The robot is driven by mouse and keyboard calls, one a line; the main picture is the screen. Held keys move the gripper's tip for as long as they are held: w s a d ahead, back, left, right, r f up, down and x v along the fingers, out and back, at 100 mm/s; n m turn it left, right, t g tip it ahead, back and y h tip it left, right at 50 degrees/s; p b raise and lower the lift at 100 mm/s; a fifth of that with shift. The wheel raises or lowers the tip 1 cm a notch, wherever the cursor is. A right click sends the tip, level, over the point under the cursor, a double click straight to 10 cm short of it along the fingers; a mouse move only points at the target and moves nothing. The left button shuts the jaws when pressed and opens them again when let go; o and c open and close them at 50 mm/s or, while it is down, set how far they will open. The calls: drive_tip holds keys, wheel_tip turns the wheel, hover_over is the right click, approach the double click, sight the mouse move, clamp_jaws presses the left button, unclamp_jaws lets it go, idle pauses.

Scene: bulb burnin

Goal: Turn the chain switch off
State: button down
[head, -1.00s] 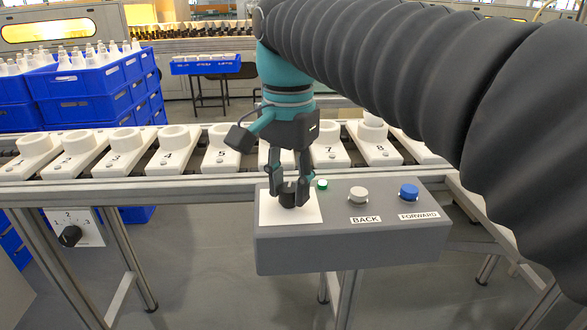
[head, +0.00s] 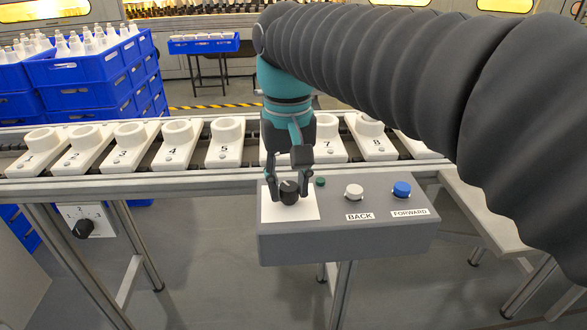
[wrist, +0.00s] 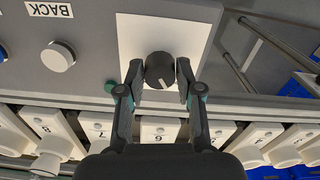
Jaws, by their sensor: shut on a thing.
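The chain switch is a black round knob (head: 289,197) with a pale pointer line. It sits on a white plate (head: 306,212) on top of the grey control box (head: 345,240). My gripper (head: 289,192) points down with one finger on each side of the knob and is shut on it. The wrist view shows the knob (wrist: 159,70) between the two fingertips (wrist: 159,84), its pointer line slanting. A small green lamp (head: 320,181) beside the plate looks dark; the wrist view shows it partly behind a finger. No switch labels are readable.
A white BACK button (head: 354,191) and a blue FORWARD button (head: 401,188) are to the right on the box. Behind it runs a conveyor with numbered white holders (head: 226,140). A second black knob (head: 83,228) with numbers is at the left. Blue crates (head: 90,98) stand behind.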

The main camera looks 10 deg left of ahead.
sight(288, 186)
drive_tip(key=shift+n, duration=0.4)
drive_tip(key=c, duration=0.8)
unclamp_jaws()
drive_tip(key=shift+o, duration=0.2)
wheel_tip(288, 186, up, 12)
